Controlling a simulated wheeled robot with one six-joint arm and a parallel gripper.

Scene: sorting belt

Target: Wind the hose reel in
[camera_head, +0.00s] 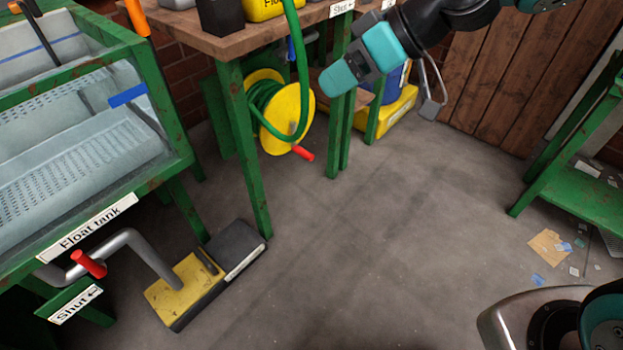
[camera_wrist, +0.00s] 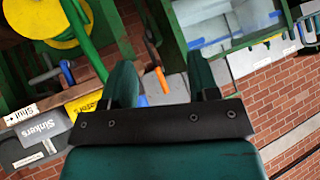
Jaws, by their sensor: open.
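The hose reel (camera_head: 292,104) is a yellow disc with green hose (camera_head: 302,62) wound behind it, mounted low under the wooden bench. A red crank handle (camera_head: 303,153) sticks out at its lower right. The hose runs from the reel up over the bench edge. My gripper (camera_head: 334,83) is in the head view just right of the reel's upper part, apart from the handle. In the wrist view my gripper (camera_wrist: 163,82) has its two fingers spread with nothing held between them. The reel (camera_wrist: 28,18) also shows there at upper left, with the hose (camera_wrist: 84,42) beside it.
The wooden bench (camera_head: 262,33) on green legs stands above the reel. A green-framed float tank (camera_head: 95,222) is at left, with a red-handled pipe (camera_head: 88,263) and a yellow pedal box (camera_head: 187,285). A green stand (camera_head: 575,195) is at right. The middle floor is clear.

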